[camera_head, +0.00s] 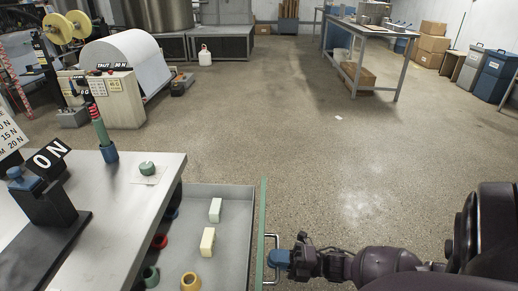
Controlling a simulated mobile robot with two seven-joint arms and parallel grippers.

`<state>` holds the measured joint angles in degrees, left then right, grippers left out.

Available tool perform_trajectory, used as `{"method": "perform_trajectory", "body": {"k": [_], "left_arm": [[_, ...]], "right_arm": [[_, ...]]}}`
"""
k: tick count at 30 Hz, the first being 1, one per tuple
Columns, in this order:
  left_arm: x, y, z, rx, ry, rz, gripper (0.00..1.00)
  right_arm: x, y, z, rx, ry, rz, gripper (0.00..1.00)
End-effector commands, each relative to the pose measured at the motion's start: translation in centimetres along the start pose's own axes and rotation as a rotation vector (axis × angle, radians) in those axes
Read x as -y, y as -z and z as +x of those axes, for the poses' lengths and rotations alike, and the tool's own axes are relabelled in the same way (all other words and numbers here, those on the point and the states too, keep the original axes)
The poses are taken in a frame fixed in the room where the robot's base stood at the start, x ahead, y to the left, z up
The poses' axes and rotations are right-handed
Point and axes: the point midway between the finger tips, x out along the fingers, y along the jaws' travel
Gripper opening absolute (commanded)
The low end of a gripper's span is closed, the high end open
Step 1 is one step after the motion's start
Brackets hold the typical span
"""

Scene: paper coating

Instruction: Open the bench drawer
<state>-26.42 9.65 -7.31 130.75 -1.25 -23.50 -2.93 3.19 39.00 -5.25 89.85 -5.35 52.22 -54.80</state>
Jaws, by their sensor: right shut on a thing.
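The bench drawer (233,232) sticks out to the right from under the bench top (150,205), so its inside shows. Its green front panel (263,225) stands edge-on to me. A metal bar handle (272,247) is on the outer side of that panel. My left gripper is not in view.
On the bench stand a black gauge stand (45,205) with an "0 N" sign, a green ring (147,168) and a blue-based post (109,153). A paper roll machine (125,65) is behind. The floor right of the drawer is clear.

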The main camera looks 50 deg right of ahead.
Motion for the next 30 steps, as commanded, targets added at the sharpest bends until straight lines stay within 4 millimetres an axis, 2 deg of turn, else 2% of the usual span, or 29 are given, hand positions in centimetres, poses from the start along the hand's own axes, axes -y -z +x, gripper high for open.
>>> {"method": "perform_trajectory", "body": {"k": [6,18,19,23,30], "left_arm": [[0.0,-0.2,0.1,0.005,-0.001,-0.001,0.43],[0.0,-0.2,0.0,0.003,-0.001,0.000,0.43],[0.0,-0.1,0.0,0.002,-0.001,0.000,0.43],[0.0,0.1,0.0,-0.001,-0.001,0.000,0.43],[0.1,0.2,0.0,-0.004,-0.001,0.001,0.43]], "right_arm": [[-0.3,0.0,-1.3,0.001,-0.001,0.000,0.00],[-0.3,0.0,-1.5,0.001,-0.001,0.000,0.00],[-0.3,0.0,-1.5,0.001,-0.001,0.000,0.15],[-0.3,0.0,-1.5,0.001,0.000,0.000,0.35],[-0.3,0.0,-1.5,0.000,0.000,0.000,0.37]]}}
